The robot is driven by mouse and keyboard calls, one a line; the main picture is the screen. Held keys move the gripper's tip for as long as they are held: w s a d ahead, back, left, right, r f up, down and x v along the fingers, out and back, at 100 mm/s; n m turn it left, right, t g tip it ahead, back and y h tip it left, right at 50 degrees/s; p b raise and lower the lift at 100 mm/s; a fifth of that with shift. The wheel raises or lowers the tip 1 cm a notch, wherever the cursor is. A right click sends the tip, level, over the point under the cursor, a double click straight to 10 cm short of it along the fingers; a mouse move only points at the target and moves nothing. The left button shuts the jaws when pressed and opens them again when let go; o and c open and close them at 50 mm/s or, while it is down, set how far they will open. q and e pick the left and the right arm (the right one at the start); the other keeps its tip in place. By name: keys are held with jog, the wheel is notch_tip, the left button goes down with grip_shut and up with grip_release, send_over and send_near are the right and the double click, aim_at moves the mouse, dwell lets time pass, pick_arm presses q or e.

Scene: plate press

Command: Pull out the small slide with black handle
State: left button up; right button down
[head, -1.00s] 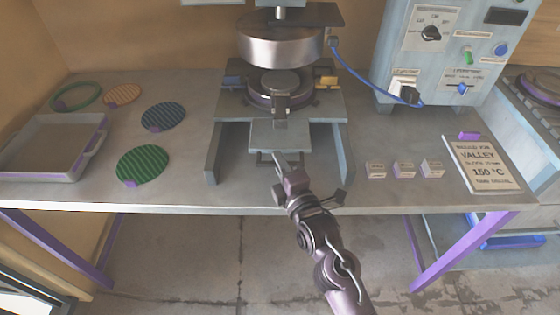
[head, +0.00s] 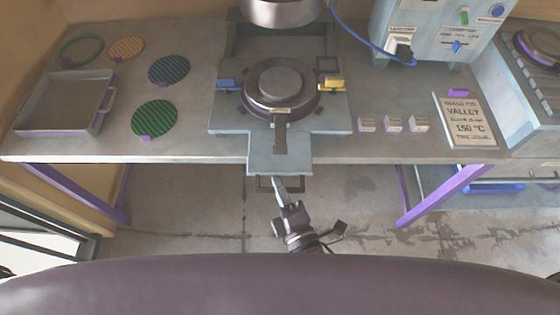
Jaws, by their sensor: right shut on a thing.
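The slide (head: 262,157) is a light grey plate. Its narrow front part sticks out past the table's front edge. A thin black handle (head: 265,184) hangs at its front end. My right gripper (head: 277,186) is at this handle and shut on it. The contact itself is small in view. The slide carries a round metal mould (head: 279,84), which sits in front of the upper press head (head: 281,10). A dark lever (head: 280,134) points forward from the mould. My left gripper is not in view.
On the table (head: 190,140) are a grey tray (head: 103,112), several coloured discs such as a green one (head: 154,119), small white blocks (head: 393,124) and a sign (head: 465,120). A control box (head: 420,30) stands at the back right. Open floor lies in front of the table.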

jog(key=shift+s, duration=0.8)
jog(key=c, duration=1.5)
grip_release()
jog(key=v, duration=0.7)
jog(key=shift+s+d+b, duration=0.15)
jog(key=shift+s+b, duration=0.2)
jog(key=shift+b, duration=0.05)
